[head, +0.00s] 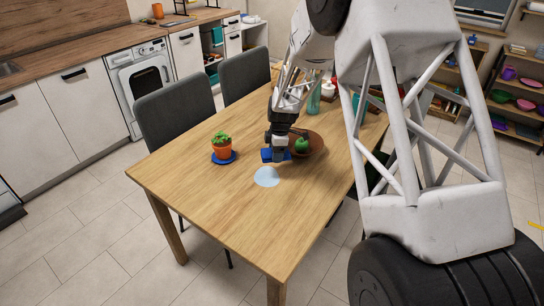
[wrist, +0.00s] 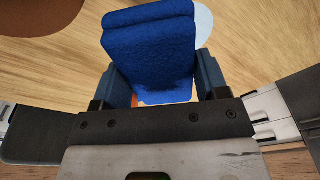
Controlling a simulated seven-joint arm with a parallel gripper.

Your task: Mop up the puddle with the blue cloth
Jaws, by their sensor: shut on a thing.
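The blue cloth (wrist: 150,45) is folded and held between the two fingers of my gripper (wrist: 165,85) in the wrist view. In the head view the cloth (head: 267,155) shows at the lower end of my gripper (head: 279,156), just behind the puddle. The puddle (head: 267,177) is a pale blue round patch on the wooden table. In the wrist view part of the puddle (wrist: 204,22) shows beside the cloth's upper right. I cannot tell whether the cloth touches the table.
A brown bowl (head: 316,146) with a green fruit (head: 301,145) stands right of my gripper. A potted plant (head: 221,147) on a blue saucer (head: 232,159) stands to the left. Bottles stand farther back. The front of the table (head: 240,215) is clear.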

